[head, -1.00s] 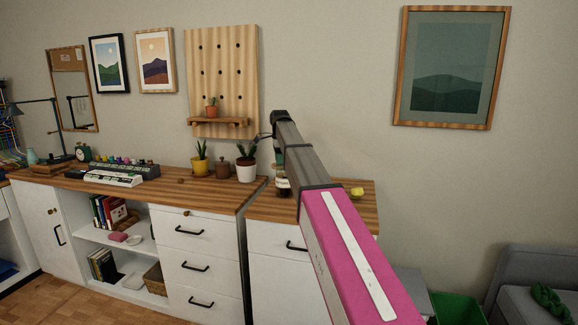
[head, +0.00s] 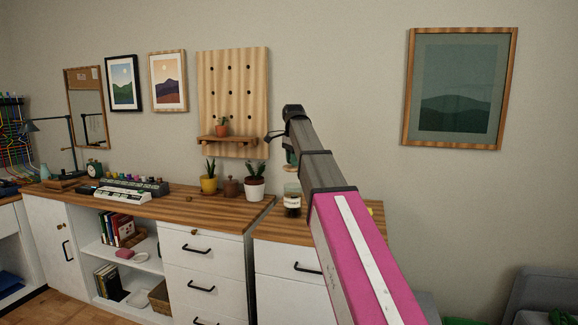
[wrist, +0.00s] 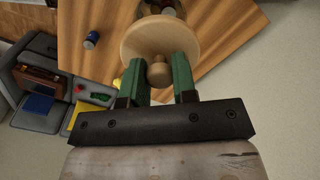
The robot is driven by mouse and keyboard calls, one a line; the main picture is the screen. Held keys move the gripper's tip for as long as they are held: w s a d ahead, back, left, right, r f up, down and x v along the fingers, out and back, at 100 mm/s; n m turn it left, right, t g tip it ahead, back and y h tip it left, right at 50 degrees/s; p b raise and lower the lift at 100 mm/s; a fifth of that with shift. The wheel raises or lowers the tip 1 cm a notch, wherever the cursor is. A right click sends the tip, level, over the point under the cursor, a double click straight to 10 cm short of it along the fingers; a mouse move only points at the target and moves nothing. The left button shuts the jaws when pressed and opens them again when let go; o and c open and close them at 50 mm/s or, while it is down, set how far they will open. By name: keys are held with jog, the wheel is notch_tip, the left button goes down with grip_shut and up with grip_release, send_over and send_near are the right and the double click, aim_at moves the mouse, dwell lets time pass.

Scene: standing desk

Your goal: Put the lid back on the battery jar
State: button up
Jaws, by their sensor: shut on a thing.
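My gripper (wrist: 158,66) has green fingers and is shut on the knob of a round pale wooden lid (wrist: 148,38), as the wrist view shows. In the head view my gripper (head: 290,152) hangs over the glass battery jar (head: 292,198), with a visible gap between them. The jar stands upright on the wooden top of the right cabinet and has dark contents low inside. In the wrist view the lid hides most of the jar; only a small part of it (wrist: 168,7) shows at the top edge.
A white-potted plant (head: 254,188), a lidded brown pot (head: 231,188) and a yellow-potted plant (head: 209,182) stand on the counter left of the jar. A wooden pegboard (head: 233,85) with a small shelf hangs behind. A blue can (wrist: 92,39) shows in the wrist view.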

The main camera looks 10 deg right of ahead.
notch_tip(320, 180, down, 6)
jog(key=shift+f, duration=0.15)
dwell(0.6)
jog(key=shift+f, duration=0.15)
dwell(1.9)
jog(key=o, duration=1.5)
jog(key=shift+c, duration=0.2)
jog(key=shift+r, duration=3.5)
